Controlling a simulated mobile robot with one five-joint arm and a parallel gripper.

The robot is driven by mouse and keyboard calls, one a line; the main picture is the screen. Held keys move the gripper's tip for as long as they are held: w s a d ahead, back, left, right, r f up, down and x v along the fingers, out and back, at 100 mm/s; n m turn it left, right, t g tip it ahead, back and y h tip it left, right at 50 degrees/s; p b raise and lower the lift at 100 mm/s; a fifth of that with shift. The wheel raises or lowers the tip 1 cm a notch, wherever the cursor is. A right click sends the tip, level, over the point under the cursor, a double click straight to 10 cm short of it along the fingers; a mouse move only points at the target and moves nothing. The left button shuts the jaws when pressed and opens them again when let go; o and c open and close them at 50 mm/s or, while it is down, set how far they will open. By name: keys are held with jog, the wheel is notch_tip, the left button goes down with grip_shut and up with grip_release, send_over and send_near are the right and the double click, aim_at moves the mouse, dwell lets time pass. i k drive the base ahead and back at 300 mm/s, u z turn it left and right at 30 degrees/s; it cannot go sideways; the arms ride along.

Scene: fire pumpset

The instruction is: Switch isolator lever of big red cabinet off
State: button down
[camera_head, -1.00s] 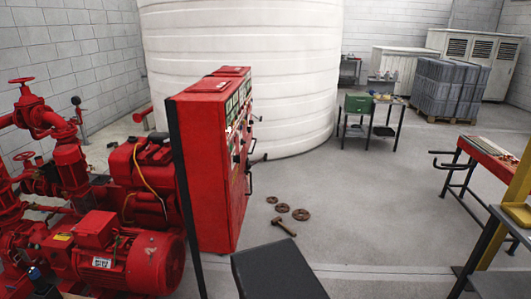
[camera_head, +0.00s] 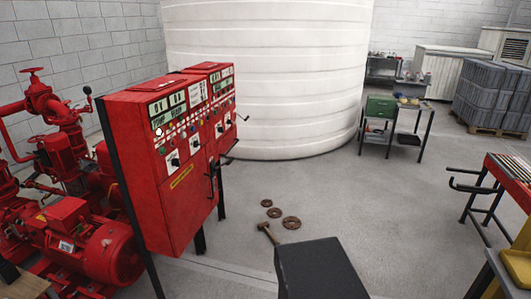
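The big red cabinet (camera_head: 165,211) stands on black legs left of centre, with its front turned partly towards me. Its upper front carries green displays, small buttons and two black switch handles on white plates, one at the left (camera_head: 174,160) and one at the right (camera_head: 195,141). Which of these is the isolator lever, and its position, I cannot tell at this size. Black handles (camera_head: 212,182) stick out lower on its right edge. A second red cabinet (camera_head: 226,100) with similar switches adjoins it behind.
Red pumps and a motor (camera_head: 105,252) fill the left side. A large white tank (camera_head: 265,80) stands behind. Rusty rings (camera_head: 291,223) and a hammer (camera_head: 267,232) lie on the floor right of the cabinet. A red-topped table (camera_head: 510,168) stands at right. Floor between is open.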

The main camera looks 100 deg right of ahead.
aim_at(224, 164)
jog(key=u, duration=0.1)
jog(key=k, duration=1.1)
jog(key=z, duration=1.95)
jog(key=i, duration=1)
